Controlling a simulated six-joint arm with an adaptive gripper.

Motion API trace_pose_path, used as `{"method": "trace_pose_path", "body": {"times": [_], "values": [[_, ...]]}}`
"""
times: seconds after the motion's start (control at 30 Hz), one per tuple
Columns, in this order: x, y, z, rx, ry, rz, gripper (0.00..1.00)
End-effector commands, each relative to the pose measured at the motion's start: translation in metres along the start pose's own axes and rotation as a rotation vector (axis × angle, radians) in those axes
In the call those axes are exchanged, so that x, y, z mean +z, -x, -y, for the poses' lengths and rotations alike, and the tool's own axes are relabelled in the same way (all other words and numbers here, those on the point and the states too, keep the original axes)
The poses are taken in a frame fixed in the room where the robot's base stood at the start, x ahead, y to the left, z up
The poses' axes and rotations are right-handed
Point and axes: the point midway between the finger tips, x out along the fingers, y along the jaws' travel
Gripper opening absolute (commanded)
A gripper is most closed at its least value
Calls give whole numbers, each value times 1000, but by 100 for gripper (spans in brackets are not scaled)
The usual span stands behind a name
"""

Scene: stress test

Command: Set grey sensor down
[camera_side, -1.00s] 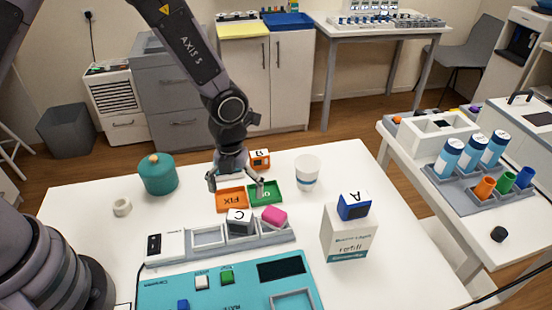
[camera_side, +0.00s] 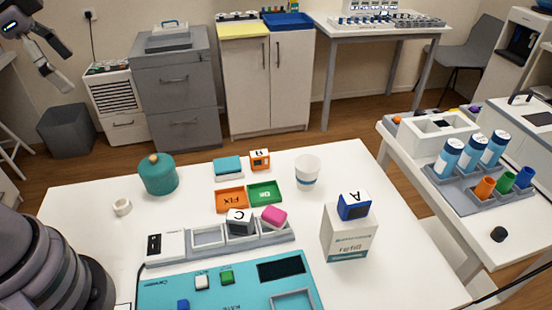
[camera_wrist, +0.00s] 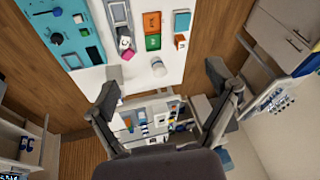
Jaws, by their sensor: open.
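The grey sensor, a dark grey cube with a white face lettered C (camera_side: 239,221), rests at a compartment of the light grey rack (camera_side: 208,236) in the side view. It looks slightly tilted; how deep it sits is hard to tell. A pink block (camera_side: 273,217) is right beside it, also at the rack. My gripper (camera_side: 62,68) is high at the upper left of the side view, far from the sensor. In the wrist view my gripper (camera_wrist: 163,75) has its fingers wide apart with nothing between them.
An orange FIX tray (camera_side: 231,199) and a green tray (camera_side: 265,193) look empty behind the rack. Around them stand an orange cube (camera_side: 260,160), a teal block (camera_side: 228,169), a white cup (camera_side: 307,171), a teal pot (camera_side: 158,176) and a blue cube (camera_side: 354,206) on a refill box (camera_side: 348,240).

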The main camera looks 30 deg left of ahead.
Motion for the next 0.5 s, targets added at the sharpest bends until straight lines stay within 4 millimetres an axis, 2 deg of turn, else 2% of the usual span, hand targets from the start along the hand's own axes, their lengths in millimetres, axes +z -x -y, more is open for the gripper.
{"method": "trace_pose_path", "body": {"times": [0.03,0.1,0.2,0.3,0.5], "values": [[15,12,0,-26,144,-28,86],[31,21,-3,-46,313,-53,86],[46,27,-6,-62,472,-77,86],[52,30,-8,-68,545,-88,86],[52,30,-8,-68,559,-89,86]]}}
